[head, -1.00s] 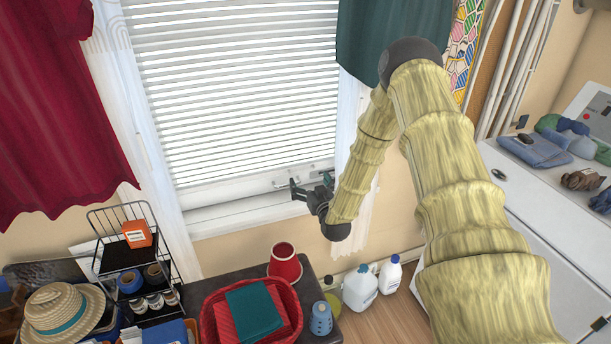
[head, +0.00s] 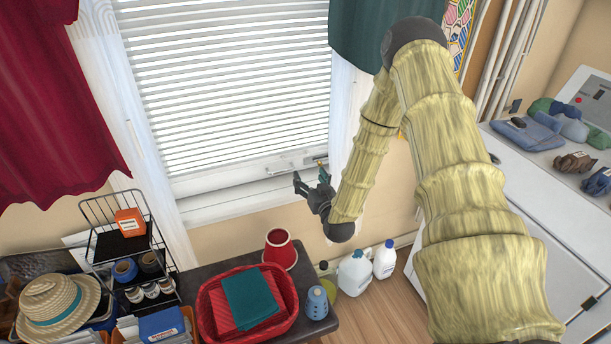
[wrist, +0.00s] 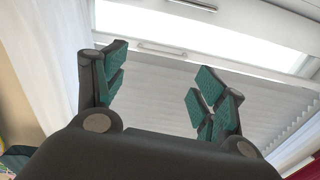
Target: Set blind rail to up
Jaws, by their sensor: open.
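The white slatted blind (head: 225,85) hangs low over the window. Its pale bottom rail (head: 215,180) runs just above the sill, and a small handle (head: 281,169) shows near its right end. In the wrist view the blind's slats (wrist: 170,85) lie beyond my fingers, with a handle (wrist: 162,49) on a pale rail and a bright strip past it. My gripper (head: 311,177) is open and empty at the lower right of the window; its teal-padded fingers also show in the wrist view (wrist: 158,85). I cannot see contact with the rail.
A dark table (head: 205,272) below holds a red basket (head: 207,322), a red cup (head: 279,250) and a wire rack (head: 115,205). A red curtain (head: 60,110) and a teal curtain (head: 360,30) flank the window. White jugs (head: 354,274) stand on the floor.

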